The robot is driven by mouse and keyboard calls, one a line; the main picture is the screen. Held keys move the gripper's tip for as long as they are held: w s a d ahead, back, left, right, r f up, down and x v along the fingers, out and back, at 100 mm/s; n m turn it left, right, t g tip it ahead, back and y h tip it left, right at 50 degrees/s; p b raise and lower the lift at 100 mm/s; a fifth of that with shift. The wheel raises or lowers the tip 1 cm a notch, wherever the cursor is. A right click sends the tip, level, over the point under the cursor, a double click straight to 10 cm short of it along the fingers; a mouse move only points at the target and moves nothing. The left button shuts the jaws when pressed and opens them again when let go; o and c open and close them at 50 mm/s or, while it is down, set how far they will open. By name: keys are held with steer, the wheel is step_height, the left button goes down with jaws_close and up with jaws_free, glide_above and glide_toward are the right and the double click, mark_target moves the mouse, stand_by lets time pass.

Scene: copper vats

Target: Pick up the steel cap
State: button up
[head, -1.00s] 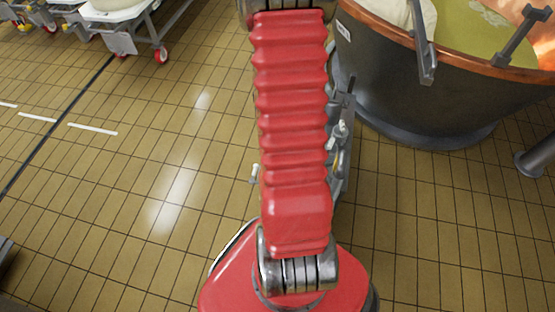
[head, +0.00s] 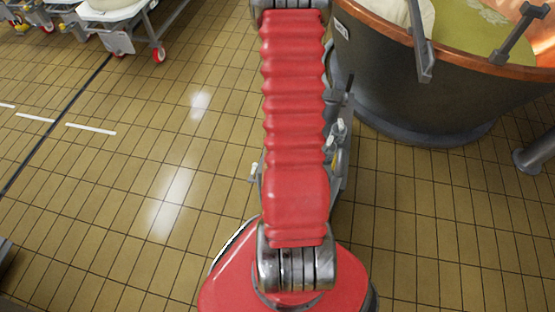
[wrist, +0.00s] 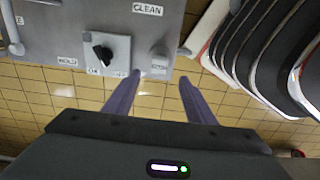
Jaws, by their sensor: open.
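A small grey rounded piece (wrist: 159,59), which looks like the steel cap, is on the grey panel in the wrist view. It is right of a black rotary switch (wrist: 103,53) and below the CLEAN label. My gripper (wrist: 158,82) is open, its two purple-grey fingers apart with nothing between them. In the picture, the fingertips are just below the grey piece, with the left tip near its lower left. I cannot tell the exact gap in depth. In the head view my red arm hides the gripper and most of the panel; I cannot make out the cap there.
The grey panel (wrist: 70,20) carries labels and a pipe-like handle at left. Dark curved plates (wrist: 262,45) stand close on the right. In the head view a large copper-rimmed vat (head: 420,85) is at right and wheeled trolleys (head: 120,38) at upper left. Tiled floor at left is clear.

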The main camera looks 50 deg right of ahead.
steer(key=shift+f, duration=2.65)
steer(key=shift+f, duration=0.15)
steer(key=shift+f, duration=2.45)
steer(key=shift+c, duration=0.5)
steer(key=c, duration=1.2)
steer(key=shift+o, duration=0.2)
steer(key=shift+r, duration=5)
steer(key=shift+r, duration=0.15)
